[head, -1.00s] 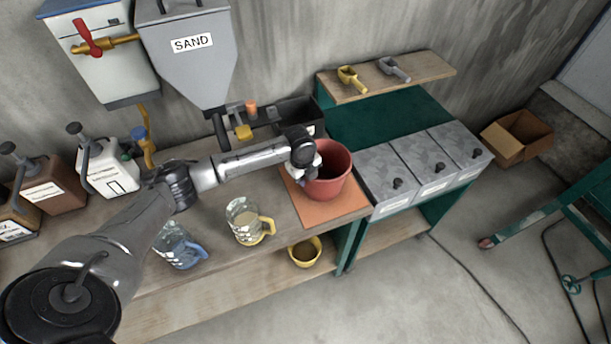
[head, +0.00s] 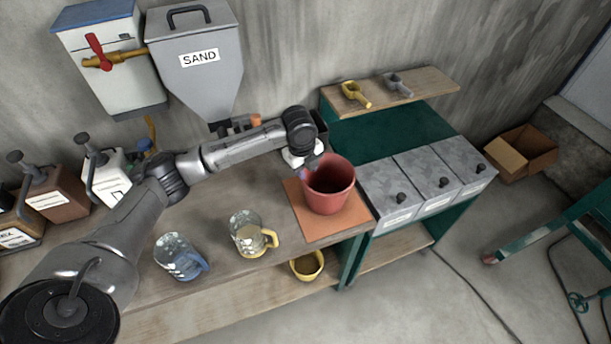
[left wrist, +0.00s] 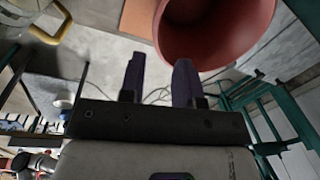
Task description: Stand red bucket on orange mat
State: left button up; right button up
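The red bucket (head: 328,192) stands upright on the orange mat (head: 308,219), in the right part of the mat at the workbench's right end. It also shows large at the top of the left wrist view (left wrist: 215,45), beyond the fingers, with part of the mat (left wrist: 138,18) beside it. My left gripper (head: 308,170) is at the bucket's upper left rim. In the left wrist view its two dark fingers (left wrist: 161,62) are apart with nothing held between them. The right finger overlaps the bucket's edge in that picture; contact cannot be told. My right gripper is out of view.
A clear jug with a blue handle (head: 178,258) and one with a yellow handle (head: 248,236) stand left of the mat. Grey lidded bins (head: 425,180) stand close on its right. The sand hopper (head: 198,70) hangs behind. A yellow bucket (head: 307,266) sits on the lower shelf.

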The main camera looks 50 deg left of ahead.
pick_arm(q)
jog(key=s+d+f+n+h, duration=0.1)
jog(key=s+d+f+n, duration=0.2)
jog(key=s+d+f, duration=0.5)
jog(key=s+d+f+n, duration=0.2)
jog(key=s+d+f, duration=0.3)
jog(key=d, duration=0.5)
jog(key=s+n+t+y, duration=0.1)
jog(key=s+n+t, duration=0.1)
jog(key=s+n, duration=1)
jog(key=s, duration=0.6)
jog(key=shift+s+d+r, duration=0.2)
jog(key=shift+d+r, duration=0.1)
